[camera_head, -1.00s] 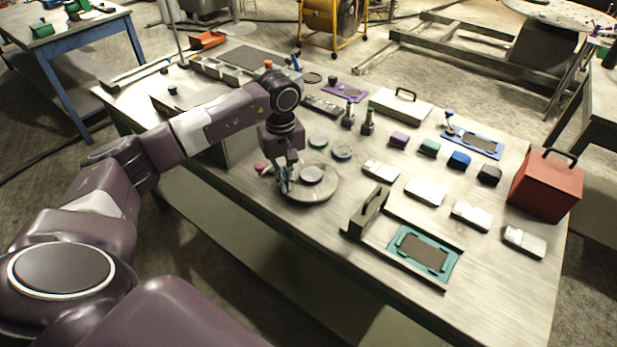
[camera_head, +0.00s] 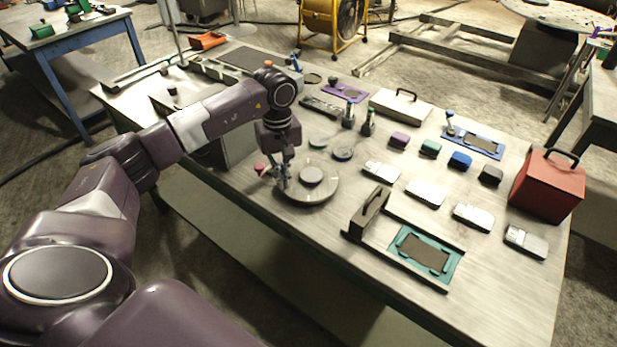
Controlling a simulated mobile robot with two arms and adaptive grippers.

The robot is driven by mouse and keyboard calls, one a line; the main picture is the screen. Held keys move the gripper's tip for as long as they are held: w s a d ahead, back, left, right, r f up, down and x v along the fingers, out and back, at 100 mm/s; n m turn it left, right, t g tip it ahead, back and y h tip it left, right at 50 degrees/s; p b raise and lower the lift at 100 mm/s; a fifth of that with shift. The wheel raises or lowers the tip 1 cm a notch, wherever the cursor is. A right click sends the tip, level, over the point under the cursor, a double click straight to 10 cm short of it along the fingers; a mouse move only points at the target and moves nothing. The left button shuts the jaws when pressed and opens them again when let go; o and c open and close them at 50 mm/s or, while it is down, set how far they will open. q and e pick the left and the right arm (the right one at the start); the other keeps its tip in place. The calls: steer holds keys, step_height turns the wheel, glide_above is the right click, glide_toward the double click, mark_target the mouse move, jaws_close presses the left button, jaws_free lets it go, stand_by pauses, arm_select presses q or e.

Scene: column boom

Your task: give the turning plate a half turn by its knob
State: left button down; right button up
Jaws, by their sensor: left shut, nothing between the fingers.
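The turning plate (camera_head: 318,196) is a round grey disc lying flat on the workbench, with a raised round hub (camera_head: 312,175) at its middle. My left gripper (camera_head: 280,182) points down at the plate's left rim. Its fingers are shut with nothing between them. I cannot tell whether they touch the plate. I cannot make out the plate's knob for sure; the gripper covers part of the left rim. A small pinkish-red piece (camera_head: 260,168) shows just left of the gripper. My right gripper is not in view.
The workbench (camera_head: 480,270) holds a teal fixture (camera_head: 408,236) with a dark upright handle block to the plate's right. Several pale metal blocks, coloured blocks and a red box (camera_head: 546,190) stand further right. Round discs (camera_head: 342,153) lie behind the plate.

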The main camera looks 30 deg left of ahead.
arm_select(q)
steer(key=shift+w+a, duration=0.1)
steer(key=shift+w+a, duration=0.2)
steer(key=shift+a, duration=0.05)
steer(key=shift+w+a+b, duration=0.1)
steer(key=shift+b, duration=0.2)
steer(key=shift+w+a, duration=0.25)
steer(key=shift+w, duration=0.05)
steer(key=shift+w+a, duration=0.1)
stand_by(0.4)
steer(key=shift+w+a+b, duration=0.1)
steer(key=shift+w+b, duration=0.05)
steer(key=shift+b, duration=0.15)
steer(key=shift+w+a, duration=0.1)
steer(key=shift+w, duration=0.05)
